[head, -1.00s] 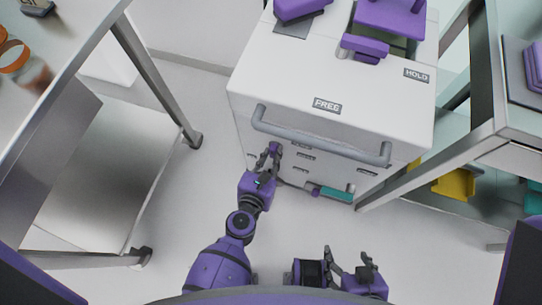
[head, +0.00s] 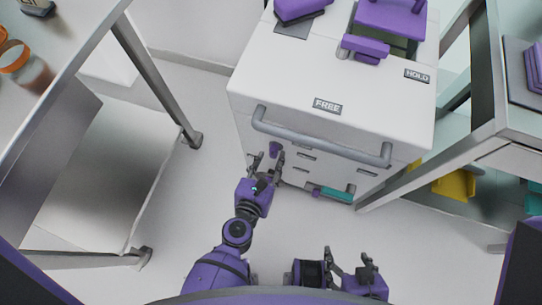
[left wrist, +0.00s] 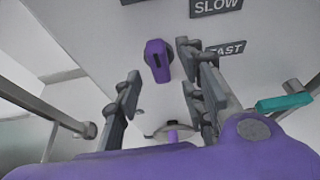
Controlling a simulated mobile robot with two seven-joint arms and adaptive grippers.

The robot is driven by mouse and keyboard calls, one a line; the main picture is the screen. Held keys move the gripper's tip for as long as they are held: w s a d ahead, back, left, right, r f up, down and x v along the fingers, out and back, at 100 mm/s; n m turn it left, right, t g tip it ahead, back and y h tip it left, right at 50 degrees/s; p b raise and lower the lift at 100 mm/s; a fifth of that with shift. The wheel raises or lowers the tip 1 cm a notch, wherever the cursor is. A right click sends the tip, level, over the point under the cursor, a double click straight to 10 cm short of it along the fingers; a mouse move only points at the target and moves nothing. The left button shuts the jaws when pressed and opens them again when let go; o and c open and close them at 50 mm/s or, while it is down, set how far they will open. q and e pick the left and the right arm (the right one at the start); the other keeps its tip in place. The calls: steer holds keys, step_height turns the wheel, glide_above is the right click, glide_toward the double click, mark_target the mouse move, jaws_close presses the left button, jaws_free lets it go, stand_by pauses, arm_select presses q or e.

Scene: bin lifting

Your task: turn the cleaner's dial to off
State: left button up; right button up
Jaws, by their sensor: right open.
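The cleaner is a white cabinet (head: 290,85) with a grey front handle. Its purple dial (head: 274,149) is on the front face below the handle. In the left wrist view the dial (left wrist: 157,60) shows as a purple lever-shaped knob on a dark round base. It points downward in that picture, near SLOW (left wrist: 216,6) and FAST (left wrist: 226,49) labels. No OFF label can be read. My left gripper (head: 266,160) is open, its fingers apart in front of the dial with nothing between them. My right gripper (head: 350,264) is open and empty near the bottom.
A steel table (head: 150,65) stands left and a shelved rack (head: 500,125) right. The grey handle (head: 320,142) juts out above the dial. A teal pedal-like part (head: 331,193) is low on the cabinet front. The floor between is clear.

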arm_select(q)
steer(key=v, duration=1)
